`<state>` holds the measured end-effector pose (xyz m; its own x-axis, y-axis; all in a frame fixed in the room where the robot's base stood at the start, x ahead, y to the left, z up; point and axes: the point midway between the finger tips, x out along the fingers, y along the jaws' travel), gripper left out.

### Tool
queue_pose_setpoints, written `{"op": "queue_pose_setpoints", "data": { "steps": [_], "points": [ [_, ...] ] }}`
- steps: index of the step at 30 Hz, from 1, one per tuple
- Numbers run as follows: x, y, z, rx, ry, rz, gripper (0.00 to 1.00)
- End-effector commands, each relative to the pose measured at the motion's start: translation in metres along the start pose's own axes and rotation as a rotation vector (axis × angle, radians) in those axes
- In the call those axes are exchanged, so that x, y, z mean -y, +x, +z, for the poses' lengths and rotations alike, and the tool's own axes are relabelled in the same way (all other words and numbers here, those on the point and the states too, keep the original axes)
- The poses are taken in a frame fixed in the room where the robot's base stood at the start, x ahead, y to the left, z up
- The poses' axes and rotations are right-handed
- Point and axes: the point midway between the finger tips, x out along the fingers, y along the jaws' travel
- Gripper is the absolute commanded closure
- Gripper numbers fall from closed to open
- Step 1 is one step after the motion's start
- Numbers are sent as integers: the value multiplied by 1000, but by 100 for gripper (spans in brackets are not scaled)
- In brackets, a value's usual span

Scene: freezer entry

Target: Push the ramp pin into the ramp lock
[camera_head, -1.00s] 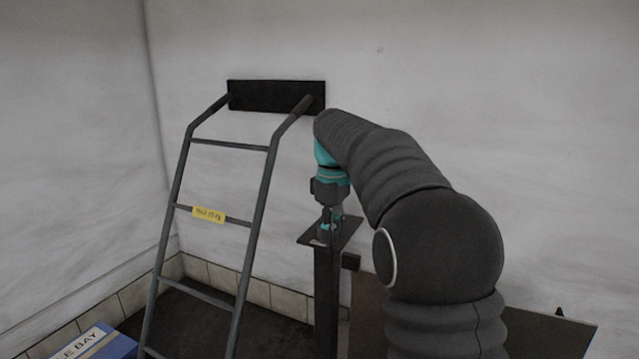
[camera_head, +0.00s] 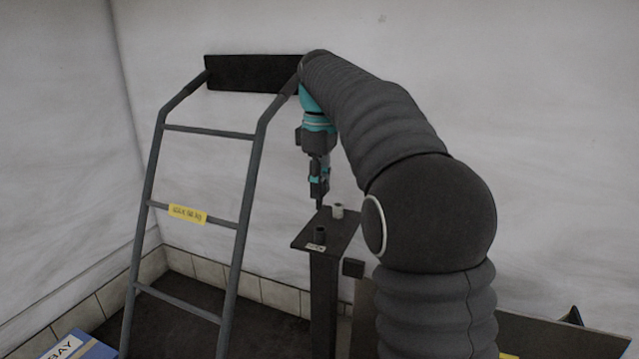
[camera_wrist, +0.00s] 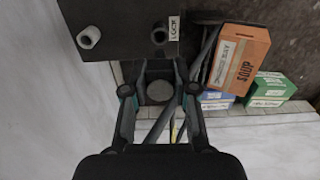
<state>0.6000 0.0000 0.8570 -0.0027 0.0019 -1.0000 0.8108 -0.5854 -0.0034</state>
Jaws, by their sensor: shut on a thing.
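My gripper (camera_head: 319,184) is above the small dark plate (camera_head: 347,222) on top of a post. It is shut on the ramp pin (camera_head: 319,204), a dark rod pointing down, its lower end close to the plate in the picture. The wrist view shows the pin's round dark end (camera_wrist: 160,91) between the fingers. A dark hollow socket, the ramp lock (camera_head: 319,234), stands on the plate beside a white label that reads LOCK in the wrist view (camera_wrist: 174,27). A light grey hollow socket (camera_head: 338,211) stands behind it. Both sockets look empty. The pin is apart from the lock.
A grey ladder (camera_head: 242,222) with a yellow label leans left of the post, under a black wall plate (camera_head: 252,73). A dark block (camera_head: 353,268) is right of the post.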

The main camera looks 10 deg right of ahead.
Motion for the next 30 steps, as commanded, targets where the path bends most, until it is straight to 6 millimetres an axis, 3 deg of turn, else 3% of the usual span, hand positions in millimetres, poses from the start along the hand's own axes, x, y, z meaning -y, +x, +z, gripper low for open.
{"op": "queue_pose_setpoints", "data": {
  "steps": [18,30],
  "points": [
    [-1,35,3,-1,3,-1,100],
    [-1,40,3,-1,3,-1,100]
  ]
}}
